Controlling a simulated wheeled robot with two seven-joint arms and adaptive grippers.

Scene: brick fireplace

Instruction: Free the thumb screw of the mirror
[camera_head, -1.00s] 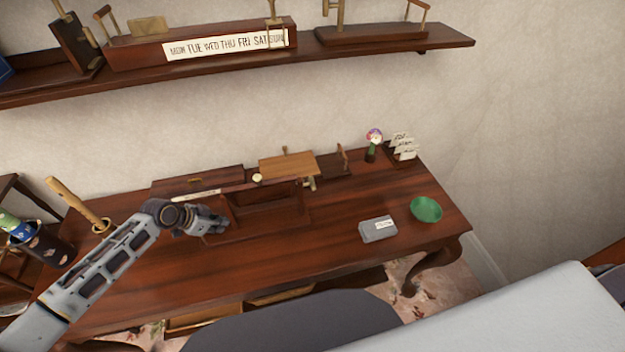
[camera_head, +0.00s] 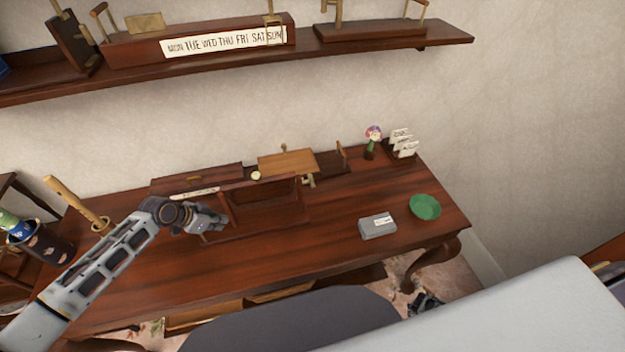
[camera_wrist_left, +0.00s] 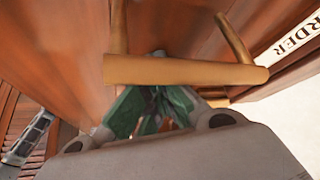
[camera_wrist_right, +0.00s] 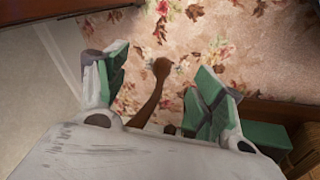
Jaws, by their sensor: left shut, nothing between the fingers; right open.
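My left gripper (camera_head: 222,222) is at the front left of a dark wooden box unit (camera_head: 275,212) on the desk. In the left wrist view its green-padded fingers (camera_wrist_left: 152,112) are shut, with nothing between them. A brass-coloured bar (camera_wrist_left: 185,71) crosses just in front of them and partly hides them; I cannot tell whether they touch. A lettered white label reading "RDER" shows beside it. My right gripper (camera_head: 426,303) is low beyond the desk's front edge; its fingers (camera_wrist_right: 160,85) are open and empty above the floor. I cannot pick out the mirror or its thumb screw with certainty.
The desk (camera_head: 300,250) holds a grey box (camera_head: 377,228), a green bowl (camera_head: 425,207), a flower (camera_head: 373,135) and a card holder (camera_head: 403,145). A shelf (camera_head: 390,47) with wooden devices runs above. A curved desk leg (camera_wrist_right: 150,92) shows near my right gripper. The desk's front middle is clear.

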